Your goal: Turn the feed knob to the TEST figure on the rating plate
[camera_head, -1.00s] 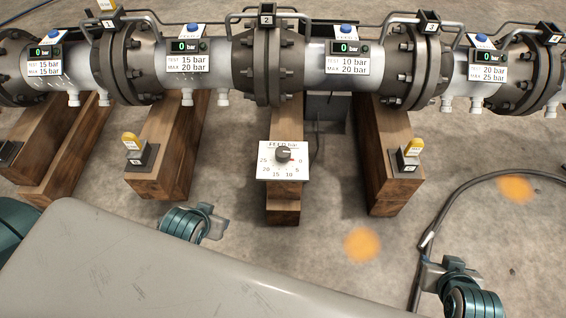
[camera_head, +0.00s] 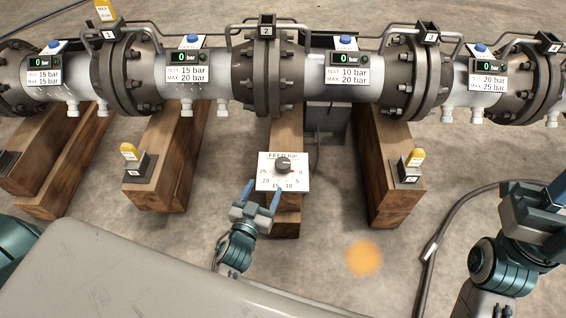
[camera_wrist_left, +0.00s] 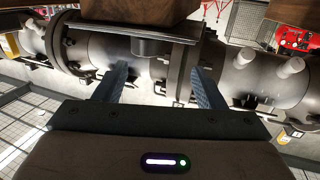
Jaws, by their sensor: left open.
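The feed knob (camera_head: 283,165) is a dark round knob on a white dial plate (camera_head: 264,184) marked 0 to 25 bar, on a wooden block below flange 2. Its red mark appears near 0. My left gripper (camera_head: 262,191) is open at the dial's lower edge, fingers pointing up toward the knob; contact is unclear. Rating plates read TEST 15, MAX 20 (camera_head: 186,78) and TEST 10, MAX 20 (camera_head: 348,76). My right gripper (camera_head: 548,200) is partly cut off at the right edge.
The flanged pipe (camera_head: 215,72) runs across the back; its gauges read 0 bar. Yellow-tagged blocks (camera_head: 130,155) and (camera_head: 411,161) sit on wooden supports beside the dial. A black hose (camera_head: 440,235) lies on the floor at right.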

